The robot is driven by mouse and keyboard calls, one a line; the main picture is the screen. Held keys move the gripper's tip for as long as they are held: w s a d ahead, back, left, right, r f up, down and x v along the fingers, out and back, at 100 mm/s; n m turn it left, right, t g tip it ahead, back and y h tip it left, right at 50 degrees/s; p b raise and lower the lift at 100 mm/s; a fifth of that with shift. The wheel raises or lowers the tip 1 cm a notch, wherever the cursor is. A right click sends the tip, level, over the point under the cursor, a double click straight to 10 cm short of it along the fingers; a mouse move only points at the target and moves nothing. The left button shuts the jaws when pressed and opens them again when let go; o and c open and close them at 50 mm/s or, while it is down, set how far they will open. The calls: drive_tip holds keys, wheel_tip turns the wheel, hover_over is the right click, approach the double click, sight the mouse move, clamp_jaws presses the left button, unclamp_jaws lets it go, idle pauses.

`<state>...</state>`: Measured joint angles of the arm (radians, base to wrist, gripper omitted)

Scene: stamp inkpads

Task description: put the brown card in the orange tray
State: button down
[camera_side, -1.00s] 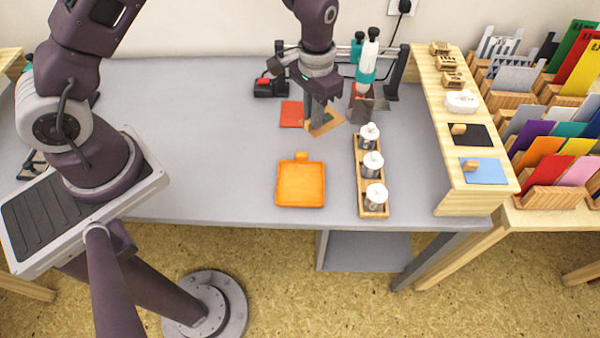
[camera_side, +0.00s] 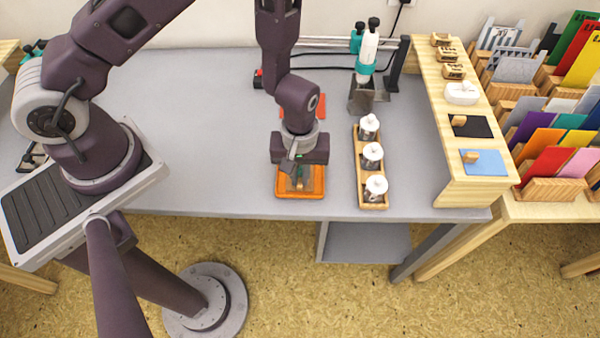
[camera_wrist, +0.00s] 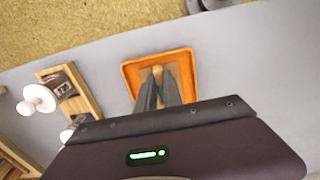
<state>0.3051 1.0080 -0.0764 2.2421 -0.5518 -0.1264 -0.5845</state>
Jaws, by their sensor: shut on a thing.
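The orange tray (camera_side: 300,196) lies on the grey table, and its rim (camera_wrist: 130,75) also shows in the wrist view. My gripper (camera_side: 299,185) points down over it and is shut on the brown card by a small wooden knob. The brown card (camera_wrist: 182,76) shows inside the tray's outline in the wrist view, partly hidden by my fingers (camera_wrist: 159,88). In the side view my gripper hides much of the card. I cannot tell whether it touches the tray floor.
A wooden rack (camera_side: 373,205) with several white-topped jars stands just right of the tray. A red card (camera_side: 318,108) lies behind my gripper. A wooden shelf (camera_side: 480,192) with stamps and cards runs along the right. The table front edge is close to the tray.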

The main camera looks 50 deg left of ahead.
sight(300, 178)
drive_tip(key=shift+f, duration=0.1)
drive_tip(key=c, duration=1.5)
unclamp_jaws()
wheel_tip(300, 178, up, 13)
drive_tip(key=shift+f, duration=0.2)
